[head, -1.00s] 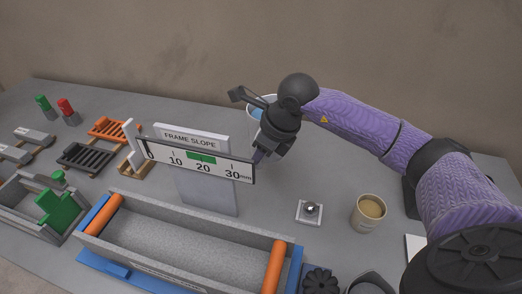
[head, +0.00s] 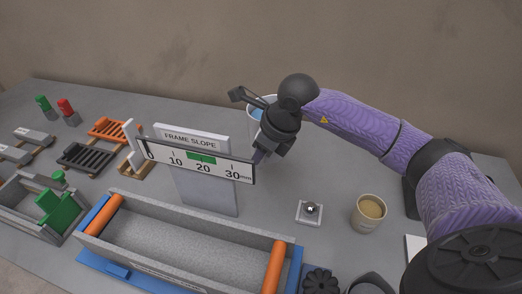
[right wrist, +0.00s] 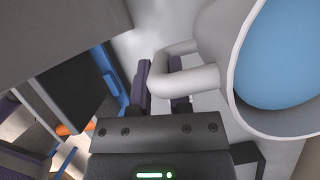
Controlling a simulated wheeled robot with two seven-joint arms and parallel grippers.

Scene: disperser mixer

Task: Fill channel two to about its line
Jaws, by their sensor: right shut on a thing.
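My right gripper (head: 264,150) is shut on the handle (right wrist: 185,82) of a white jug (right wrist: 228,70). The jug holds blue water (right wrist: 285,55), seen in the right wrist view. In the head view the jug (head: 250,113) is mostly hidden behind my gripper, beyond the slope gauge. A long grey channel (head: 185,232) with orange end bars (head: 273,265) lies in a blue frame at the front. A smaller grey channel (head: 22,203) with a green gate (head: 60,212) stands at left. I cannot read which is channel two. My left gripper is out of view.
The FRAME SLOPE gauge (head: 200,163) stands upright between the long channel and my gripper. A steel ball on a white plate (head: 309,212) and a tan cup (head: 369,212) stand right. Orange (head: 108,130) and black racks (head: 86,157) lie left.

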